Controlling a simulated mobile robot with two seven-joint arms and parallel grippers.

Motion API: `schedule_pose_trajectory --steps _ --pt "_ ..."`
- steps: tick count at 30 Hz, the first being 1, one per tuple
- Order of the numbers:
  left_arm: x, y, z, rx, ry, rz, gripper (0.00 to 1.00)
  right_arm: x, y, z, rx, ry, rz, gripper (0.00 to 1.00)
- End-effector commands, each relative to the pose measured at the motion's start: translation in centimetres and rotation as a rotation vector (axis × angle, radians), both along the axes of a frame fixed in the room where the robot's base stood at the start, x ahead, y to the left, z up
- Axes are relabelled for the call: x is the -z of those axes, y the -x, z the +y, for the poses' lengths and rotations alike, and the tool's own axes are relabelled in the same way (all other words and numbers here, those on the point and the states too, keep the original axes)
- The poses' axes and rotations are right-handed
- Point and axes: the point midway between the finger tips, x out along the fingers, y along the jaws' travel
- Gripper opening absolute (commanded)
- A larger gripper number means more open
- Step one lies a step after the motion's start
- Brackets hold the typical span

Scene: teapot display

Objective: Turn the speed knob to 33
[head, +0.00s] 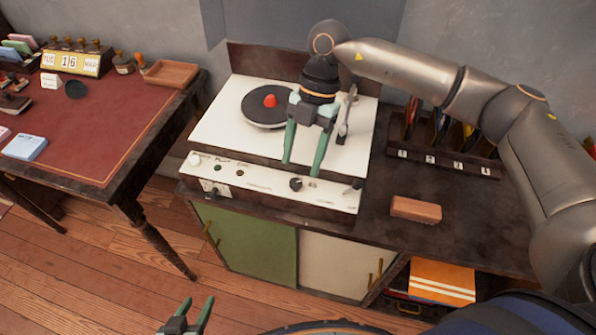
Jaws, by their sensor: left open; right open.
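A record player (225,130) with a cream top and front panel stands on a dark cabinet. A black knob (296,184) sits on its front panel beside small markings that I cannot read clearly; it looks like the speed knob, but its setting is too small to tell. My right gripper (303,167) is open, pointing down with green fingers above the player's front part, close behind and above this knob. No contact with the knob is visible. My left gripper (198,301) is open and empty at the bottom edge, over the floor, far from the player.
A dark platter (255,112) with a red piece (270,101) and a tonearm (346,112) lie behind my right gripper. A brown block (415,209) lies on the cabinet, before a record rack (448,160). A red-topped desk (100,135) stands left, across a floor gap.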

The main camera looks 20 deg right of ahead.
Motion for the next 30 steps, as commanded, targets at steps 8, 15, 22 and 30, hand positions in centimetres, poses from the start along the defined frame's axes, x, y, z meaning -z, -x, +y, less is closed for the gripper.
schedule_pose_trajectory --steps 8,15,22,30 --pt "0.0 -0.1 -0.1 0.001 0.001 -0.003 0.50 3.1 0.9 1.1 -0.002 -0.001 0.000 0.64" --pt "-0.1 -0.1 -0.1 0.003 0.002 -0.004 0.50 3.5 1.0 1.2 -0.001 -0.002 -0.001 0.64" --pt "-0.1 -0.1 -0.2 0.003 0.002 -0.004 0.50 3.5 1.0 1.2 -0.001 -0.002 -0.001 0.51" --pt "-0.1 -0.1 -0.2 0.003 0.003 -0.003 0.50 3.5 1.0 1.2 -0.001 -0.002 -0.001 0.20"
